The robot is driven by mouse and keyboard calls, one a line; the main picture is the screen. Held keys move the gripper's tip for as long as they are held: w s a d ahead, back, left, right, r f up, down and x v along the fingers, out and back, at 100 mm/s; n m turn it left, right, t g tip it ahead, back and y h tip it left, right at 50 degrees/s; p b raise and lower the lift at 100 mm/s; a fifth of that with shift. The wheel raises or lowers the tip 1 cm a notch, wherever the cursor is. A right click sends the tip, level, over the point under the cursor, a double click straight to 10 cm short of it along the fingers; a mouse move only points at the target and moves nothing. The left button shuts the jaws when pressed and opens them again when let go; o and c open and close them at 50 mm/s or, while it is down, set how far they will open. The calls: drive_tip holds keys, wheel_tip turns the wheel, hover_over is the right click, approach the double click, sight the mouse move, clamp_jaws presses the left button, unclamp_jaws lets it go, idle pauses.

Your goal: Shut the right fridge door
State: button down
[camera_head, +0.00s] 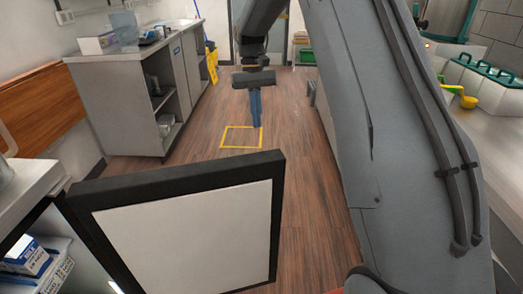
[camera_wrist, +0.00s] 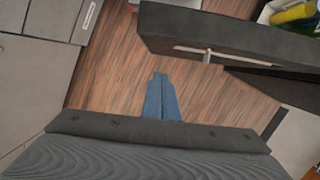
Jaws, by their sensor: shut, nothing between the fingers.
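The fridge door (camera_head: 185,235) stands wide open at the lower middle of the head view. It has a dark frame and a white inner panel. The open fridge interior (camera_head: 35,262) is to its left. In the wrist view a dark slab (camera_wrist: 235,35) with a pale strip crosses the upper right and looks like this door. My gripper (camera_head: 255,122) points down over the floor, beyond the door's top edge in the head view. Its blue fingers are together and empty, and also show in the wrist view (camera_wrist: 162,95). I see no contact with the door.
Blue and white boxes (camera_head: 32,258) sit inside the fridge. A grey counter cabinet (camera_head: 125,105) stands at the back left. A yellow square (camera_head: 240,137) marks the wooden floor, which is clear around it. A worktop (camera_head: 492,140) with green-lidded containers is at the right.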

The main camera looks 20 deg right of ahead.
sight(261, 153)
drive_tip(key=shift+s+f+p, duration=0.7)
drive_tip(key=shift+s+f, duration=0.3)
drive_tip(key=shift+f, duration=0.6)
drive_tip(key=shift+s+f+p, duration=0.65)
drive_tip(key=shift+s+f, duration=0.3)
drive_tip(key=shift+f, duration=0.65)
drive_tip(key=shift+s+f+p, duration=0.7)
drive_tip(key=shift+s+f, duration=0.3)
drive_tip(key=shift+f, duration=0.6)
